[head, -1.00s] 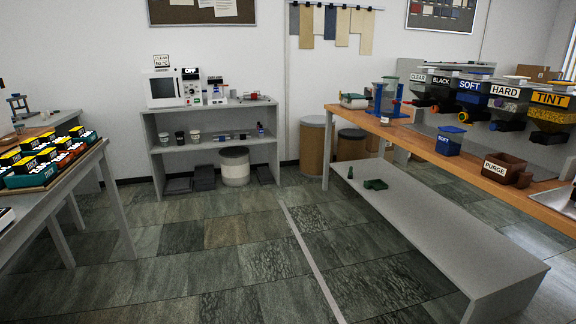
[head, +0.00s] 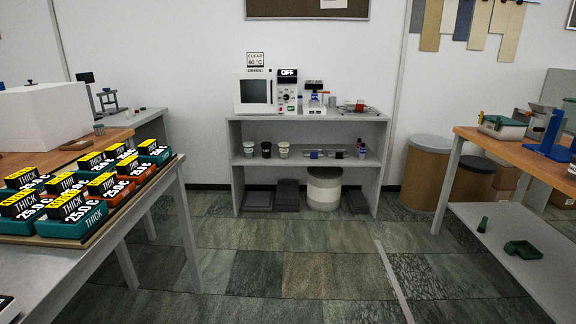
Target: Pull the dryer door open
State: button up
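The dryer (head: 256,92) is a white box with a dark window in its door (head: 255,91), standing on the left of a grey shelf unit against the back wall. Its door looks shut. A control panel (head: 287,92) with a sign reading OFF is on the right of the door. A card (head: 255,59) on top reads CLEAR 60 °C. No handle can be made out clearly at this size. My gripper is not in view.
The grey shelf unit (head: 234,150) holds small cups and a white bucket. At the left, a table (head: 170,200) bears labelled boxes. At the right, a wooden-topped bench (head: 490,138) has a lower shelf. Tiled floor (head: 255,285) between them is clear.

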aim_at(271, 107)
jog(key=i, duration=1.85)
jog(key=i+u, duration=0.15)
jog(key=i, duration=1.7)
jog(key=i+u, duration=0.25)
jog(key=i, duration=0.4)
jog(key=i+l+u, duration=0.25)
jog(key=i, duration=0.35)
jog(key=i+j, duration=0.05)
jog(key=j, duration=0.05)
